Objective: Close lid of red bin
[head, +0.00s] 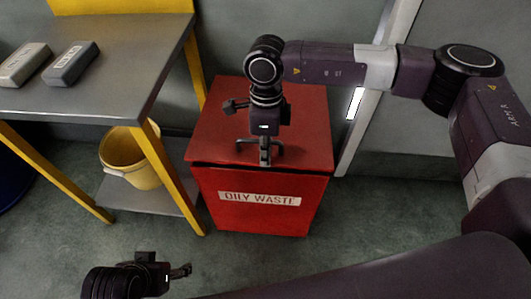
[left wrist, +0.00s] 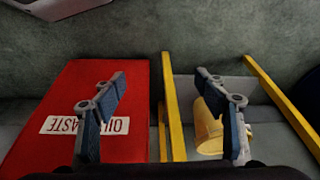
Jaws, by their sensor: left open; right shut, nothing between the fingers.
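The red bin (head: 262,215) stands on the floor with a white "OILY WASTE" label on its front. Its red lid (head: 213,140) lies over the top, with a thin dark gap along the front edge. My right gripper (head: 265,158) is shut and empty, pointing down at the front middle of the lid; whether it touches cannot be told. My left gripper (head: 185,270) is low at the lower left, apart from the bin and in front of it. The left wrist view shows it open and empty (left wrist: 164,95), with the red bin (left wrist: 115,92) beyond its left finger.
A grey-topped table (head: 110,95) with yellow legs stands left of the bin, bearing two grey blocks (head: 70,64). A yellow bucket (head: 130,160) sits on its lower shelf. A wall and pale post (head: 365,100) are behind and right. Floor in front is clear.

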